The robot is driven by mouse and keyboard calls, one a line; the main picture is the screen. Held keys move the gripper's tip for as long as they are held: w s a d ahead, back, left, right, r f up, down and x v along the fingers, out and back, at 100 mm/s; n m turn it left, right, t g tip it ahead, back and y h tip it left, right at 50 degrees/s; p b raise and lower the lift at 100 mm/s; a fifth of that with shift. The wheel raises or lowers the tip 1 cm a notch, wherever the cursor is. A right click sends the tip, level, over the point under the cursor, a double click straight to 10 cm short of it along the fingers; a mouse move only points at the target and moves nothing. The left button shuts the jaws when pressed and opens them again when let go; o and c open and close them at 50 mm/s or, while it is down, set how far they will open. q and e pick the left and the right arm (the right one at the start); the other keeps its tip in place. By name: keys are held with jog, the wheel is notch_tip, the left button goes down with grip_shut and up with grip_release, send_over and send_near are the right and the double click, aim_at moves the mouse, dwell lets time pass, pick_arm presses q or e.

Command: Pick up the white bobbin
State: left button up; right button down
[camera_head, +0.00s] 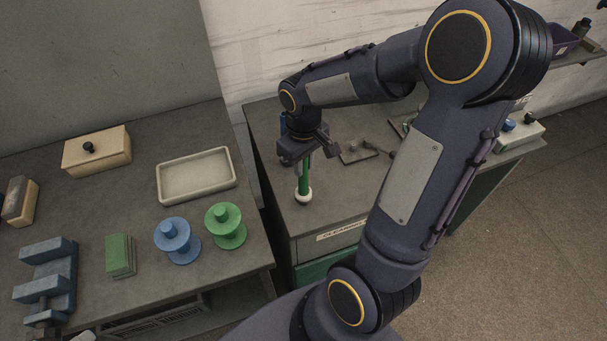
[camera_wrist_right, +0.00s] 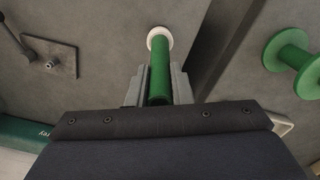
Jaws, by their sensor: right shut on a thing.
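My right gripper (camera_head: 297,155) points down over the cabinet top at the centre of the head view. It is shut on a green rod (camera_head: 304,178) with a white round end (camera_head: 304,197) at the bottom. In the right wrist view the green rod (camera_wrist_right: 160,78) lies between the two fingers (camera_wrist_right: 158,88), with its white end (camera_wrist_right: 159,38) beyond them. The rod is near upright; I cannot tell if the white end touches the surface. I see no bobbin that is white all over. My left gripper is not in view.
A blue bobbin (camera_head: 178,242) and a green bobbin (camera_head: 227,228) stand on the left table, near a pale tray (camera_head: 197,188) and a lidded box (camera_head: 97,155). A small plate with a lever (camera_head: 358,155) lies right of the gripper. My arm hides part of the cabinet.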

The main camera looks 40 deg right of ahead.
notch_tip(320, 180, up, 4)
jog(key=shift+a+f, duration=0.1)
jog(key=shift+f, duration=0.15)
jog(key=s+a+r+p, duration=0.2)
jog(key=a+r+p, duration=0.2)
jog(key=a+r, duration=0.9)
notch_tip(320, 180, up, 3)
jog(key=shift+s+a+f, duration=0.15)
jog(key=shift+s+a, duration=0.05)
jog(key=shift+a, duration=0.1)
